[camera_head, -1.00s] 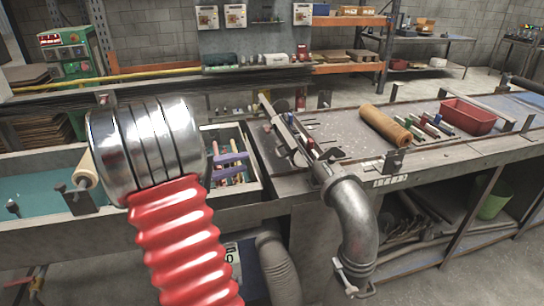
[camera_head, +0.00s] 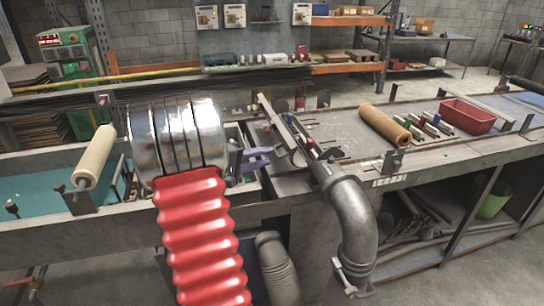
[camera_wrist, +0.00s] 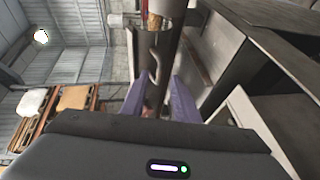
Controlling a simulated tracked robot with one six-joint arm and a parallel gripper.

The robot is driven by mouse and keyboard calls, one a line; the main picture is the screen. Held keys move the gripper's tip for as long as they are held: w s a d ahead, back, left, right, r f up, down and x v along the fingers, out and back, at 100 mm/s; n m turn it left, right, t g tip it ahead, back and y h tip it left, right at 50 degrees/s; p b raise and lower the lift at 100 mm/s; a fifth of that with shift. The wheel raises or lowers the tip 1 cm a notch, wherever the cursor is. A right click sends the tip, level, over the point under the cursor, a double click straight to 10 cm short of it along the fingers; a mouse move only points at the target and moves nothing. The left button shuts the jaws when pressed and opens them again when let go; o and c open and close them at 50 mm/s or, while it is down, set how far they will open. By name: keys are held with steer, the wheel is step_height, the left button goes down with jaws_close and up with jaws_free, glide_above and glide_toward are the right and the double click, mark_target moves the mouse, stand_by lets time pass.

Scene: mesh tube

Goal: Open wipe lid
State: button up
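My gripper (camera_head: 266,156) has two purple fingers that reach right from behind my metal-ringed arm, beside the left end of the grey bench top. I cannot tell for sure whether this panel is the wipe lid. No other lid is clear in either view, and my arm hides part of the left trough.
A grey elbow pipe (camera_head: 352,215) hangs at the bench front. A brown roll (camera_head: 385,127) and a red bin (camera_head: 467,116) lie to the right. A pale roller (camera_head: 95,157) stands at left on the trough.

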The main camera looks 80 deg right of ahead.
steer(key=shift+x, duration=2.15)
jaws_close()
